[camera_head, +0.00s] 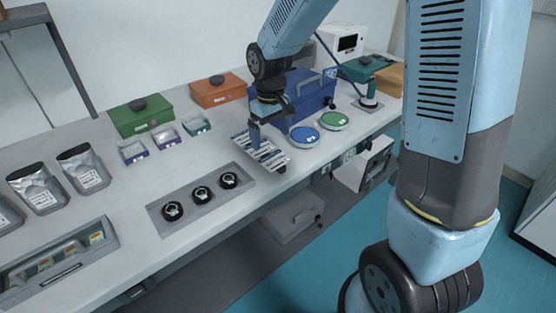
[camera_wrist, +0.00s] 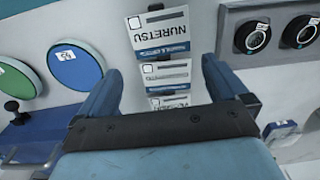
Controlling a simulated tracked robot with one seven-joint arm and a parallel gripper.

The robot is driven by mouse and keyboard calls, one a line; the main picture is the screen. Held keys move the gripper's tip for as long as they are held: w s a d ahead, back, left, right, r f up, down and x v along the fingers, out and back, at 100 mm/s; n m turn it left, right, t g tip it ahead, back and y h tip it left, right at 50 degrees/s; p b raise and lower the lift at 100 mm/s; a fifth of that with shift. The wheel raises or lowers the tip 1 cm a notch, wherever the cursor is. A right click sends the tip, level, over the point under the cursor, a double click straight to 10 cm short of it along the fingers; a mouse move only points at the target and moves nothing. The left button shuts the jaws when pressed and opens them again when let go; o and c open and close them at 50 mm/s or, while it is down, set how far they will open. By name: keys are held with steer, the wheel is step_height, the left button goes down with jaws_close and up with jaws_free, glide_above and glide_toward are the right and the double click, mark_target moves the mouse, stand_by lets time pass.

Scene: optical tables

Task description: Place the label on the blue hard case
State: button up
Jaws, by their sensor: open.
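Several white printed labels lie in a row on the table; they show in the head view (camera_head: 270,159) below my gripper (camera_head: 256,140). The blue hard case (camera_head: 312,92) stands closed on the table behind and right of my gripper, partly hidden by my arm. Its edge shows at lower left in the wrist view (camera_wrist: 35,135).
A blue round lid (camera_head: 304,136) and a green round lid (camera_head: 334,121) lie right of the labels. A grey holder (camera_head: 188,210) with three black round parts is in front left. Green (camera_head: 142,120) and orange (camera_head: 217,94) cases stand behind. The table's front edge is close.

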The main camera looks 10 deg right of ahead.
mark_target(273, 158)
steer(key=f, duration=0.3)
steer(key=s+f, duration=0.1)
steer(key=f, duration=0.1)
steer(key=shift+d, duration=0.25)
steer(key=shift+f, duration=0.3)
steer(key=shift+f, duration=0.25)
steer(key=shift+c, duration=0.4)
steer(key=c, duration=0.8)
steer(key=shift+o, duration=0.2)
steer(key=shift+r, duration=0.1)
